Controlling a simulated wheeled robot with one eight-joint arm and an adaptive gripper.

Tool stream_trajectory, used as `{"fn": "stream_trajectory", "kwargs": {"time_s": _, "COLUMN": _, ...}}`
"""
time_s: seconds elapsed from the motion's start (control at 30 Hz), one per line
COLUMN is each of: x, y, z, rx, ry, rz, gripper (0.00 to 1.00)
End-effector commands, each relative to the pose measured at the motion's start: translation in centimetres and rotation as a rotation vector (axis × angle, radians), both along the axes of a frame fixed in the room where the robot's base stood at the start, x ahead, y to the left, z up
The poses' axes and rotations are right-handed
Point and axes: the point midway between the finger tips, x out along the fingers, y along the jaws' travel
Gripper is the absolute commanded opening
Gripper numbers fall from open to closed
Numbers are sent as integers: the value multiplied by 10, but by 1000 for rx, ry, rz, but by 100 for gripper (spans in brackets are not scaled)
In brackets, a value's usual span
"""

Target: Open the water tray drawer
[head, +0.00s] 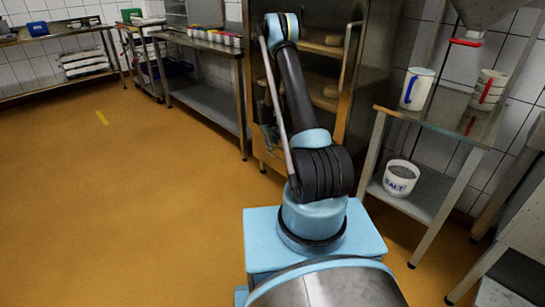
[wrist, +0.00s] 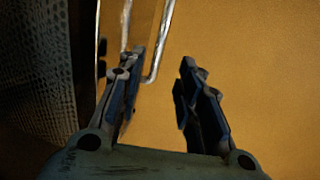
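My gripper (wrist: 160,72) is open in the wrist view, its two dark fingers apart with nothing held between them. A thin bent metal bar (wrist: 151,76) shows close to the left finger's tip; I cannot tell whether it is a drawer handle or whether the finger touches it. A cabinet with a wooden frame (head: 343,97) and shelves of round cheeses stands behind my arm. I cannot make out the water tray drawer; my arm covers much of the cabinet's lower part.
A steel table (head: 455,119) with two white jugs and a salt bucket (head: 400,178) on its lower shelf stands right of the cabinet. A steel bench (head: 205,43) with small pots stands left. The orange floor (head: 110,200) is clear at left.

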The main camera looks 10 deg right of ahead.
Motion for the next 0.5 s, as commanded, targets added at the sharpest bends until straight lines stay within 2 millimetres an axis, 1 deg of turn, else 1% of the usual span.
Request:
{"fn": "stream_trajectory", "kwargs": {"time_s": 0.03, "x": 1, "y": -2, "z": -8, "rx": 0, "ry": 0, "rz": 0, "gripper": 33}}
{"fn": "stream_trajectory", "kwargs": {"time_s": 0.2, "x": 4, "y": -6, "z": -33, "rx": 0, "ry": 0, "rz": -1, "gripper": 33}}
{"fn": "stream_trajectory", "kwargs": {"time_s": 0.5, "x": 8, "y": -12, "z": -72, "rx": 0, "ry": 0, "rz": -1, "gripper": 33}}
